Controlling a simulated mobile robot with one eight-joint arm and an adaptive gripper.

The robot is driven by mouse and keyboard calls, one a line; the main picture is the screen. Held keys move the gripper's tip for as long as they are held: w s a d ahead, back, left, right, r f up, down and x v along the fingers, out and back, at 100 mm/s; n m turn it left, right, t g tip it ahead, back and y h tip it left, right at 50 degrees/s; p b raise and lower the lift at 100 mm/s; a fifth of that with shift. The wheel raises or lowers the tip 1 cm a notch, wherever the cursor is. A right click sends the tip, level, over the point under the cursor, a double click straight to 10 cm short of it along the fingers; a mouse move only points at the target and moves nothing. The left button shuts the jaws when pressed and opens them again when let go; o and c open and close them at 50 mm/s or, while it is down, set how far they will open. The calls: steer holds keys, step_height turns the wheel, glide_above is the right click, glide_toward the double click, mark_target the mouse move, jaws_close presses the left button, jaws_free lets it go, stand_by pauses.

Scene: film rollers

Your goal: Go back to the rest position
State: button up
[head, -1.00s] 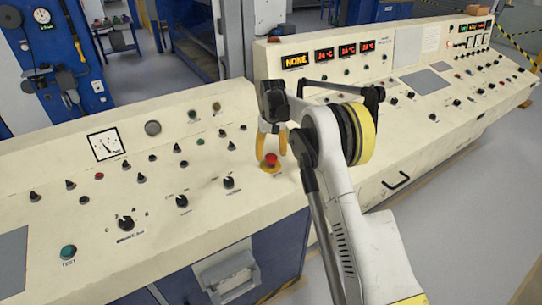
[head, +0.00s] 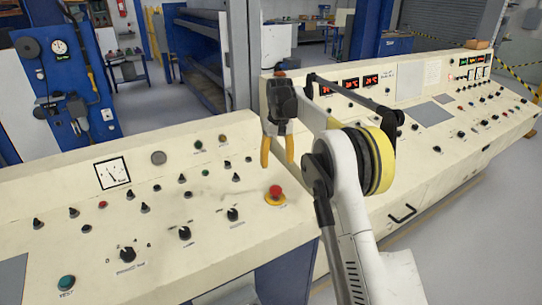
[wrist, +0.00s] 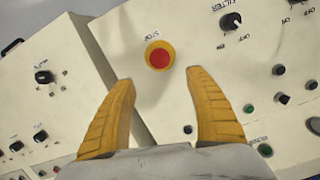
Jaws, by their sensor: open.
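My gripper (head: 277,152) is open and empty, with two yellow fingers pointing down above the cream control panel (head: 70,180) in the head view. The red stop button (head: 276,191) with its yellow ring sits on the panel below and near the fingertips, apart from them. In the wrist view my gripper (wrist: 162,75) shows both fingers spread wide. The stop button (wrist: 159,57) is seen beyond the fingertips, with nothing between the fingers but panel surface.
Several black knobs (head: 127,254) and a green test button (head: 66,283) cover the left panel. A second console (head: 440,150) with red displays stands behind my arm to the right. A blue cabinet (head: 60,80) stands back left. Grey floor (head: 490,200) is clear at right.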

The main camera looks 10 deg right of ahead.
steer(key=s+r+t+b, duration=0.1)
steer(key=s+r+t, duration=0.1)
steer(key=s+r, duration=0.6)
steer(key=s+r+t+b, duration=0.15)
steer(key=s+r, duration=0.35)
steer(key=s, duration=0.7)
steer(key=s+f+t, duration=0.1)
steer(key=s+f, duration=0.2)
steer(key=s, duration=0.4)
steer(key=s+f+t, duration=0.1)
steer(key=s+f, duration=0.2)
steer(key=s, duration=0.4)
steer(key=s+f+m+t, duration=0.1)
steer(key=s+f, duration=0.3)
steer(key=s, duration=0.4)
steer(key=shift+a+t+b, duration=0.15)
steer(key=shift+t+b, duration=0.15)
steer(key=shift+t, duration=0.05)
steer(key=shift+s, duration=0.1)
